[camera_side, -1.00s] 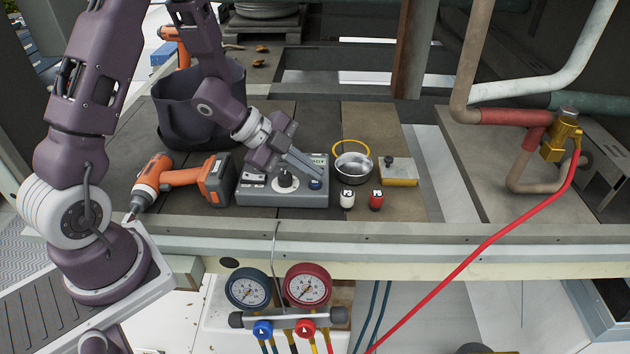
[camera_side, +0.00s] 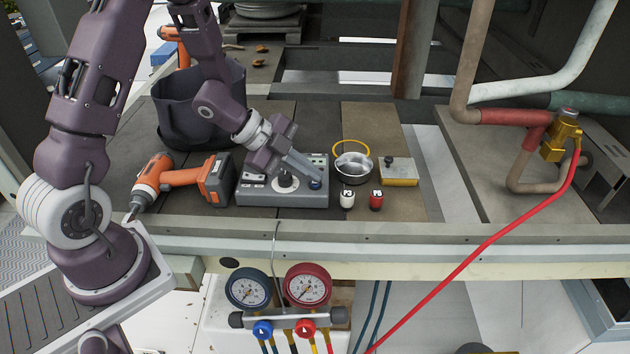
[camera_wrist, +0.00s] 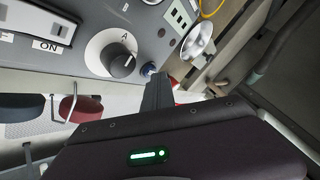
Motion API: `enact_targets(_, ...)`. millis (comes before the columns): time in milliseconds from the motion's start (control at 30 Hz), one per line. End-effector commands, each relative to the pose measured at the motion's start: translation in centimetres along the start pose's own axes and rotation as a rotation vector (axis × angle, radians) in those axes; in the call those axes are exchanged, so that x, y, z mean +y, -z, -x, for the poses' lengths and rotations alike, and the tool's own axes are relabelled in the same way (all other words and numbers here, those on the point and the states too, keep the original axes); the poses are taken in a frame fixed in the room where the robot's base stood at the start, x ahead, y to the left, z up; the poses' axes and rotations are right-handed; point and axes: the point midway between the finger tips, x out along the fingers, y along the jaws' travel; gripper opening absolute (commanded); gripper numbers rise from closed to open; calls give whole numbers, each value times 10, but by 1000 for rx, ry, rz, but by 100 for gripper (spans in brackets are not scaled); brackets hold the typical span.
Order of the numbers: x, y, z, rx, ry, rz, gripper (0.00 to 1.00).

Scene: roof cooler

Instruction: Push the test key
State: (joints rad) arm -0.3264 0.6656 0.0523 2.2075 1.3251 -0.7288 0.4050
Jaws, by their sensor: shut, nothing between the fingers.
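The grey control box (camera_side: 262,199) sits on the brown work surface, with a round white dial and black knob (camera_side: 286,181) at its middle. A blue key (camera_side: 315,185) is on the box's right part; I take it for the test key, though no lettering on it is readable. My gripper (camera_side: 318,177) is shut and empty, tilted down from the upper left, its tips just above or at the blue key. In the wrist view the key (camera_wrist: 148,69) shows just beyond the fingertips (camera_wrist: 157,78). I cannot tell whether they touch.
An orange drill (camera_side: 185,181) lies left of the box. A metal bowl (camera_side: 353,167), a yellow-based block (camera_side: 399,172), a white-bodied small item (camera_side: 347,199) and a red one (camera_side: 376,200) stand on the right. A dark bucket (camera_side: 198,110) stands behind. Gauges (camera_side: 278,288) hang in front.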

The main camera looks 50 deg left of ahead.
Motion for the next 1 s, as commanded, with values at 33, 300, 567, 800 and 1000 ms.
enact_targets(33,-1,1,2,0,0,-1,0)
enact_targets(300,-7,7,10,0,1,-1,0)
enact_targets(567,-9,9,12,0,1,-2,0)
enact_targets(800,-21,21,28,0,2,-3,0)
enact_targets(1000,-30,30,41,0,2,-3,0)
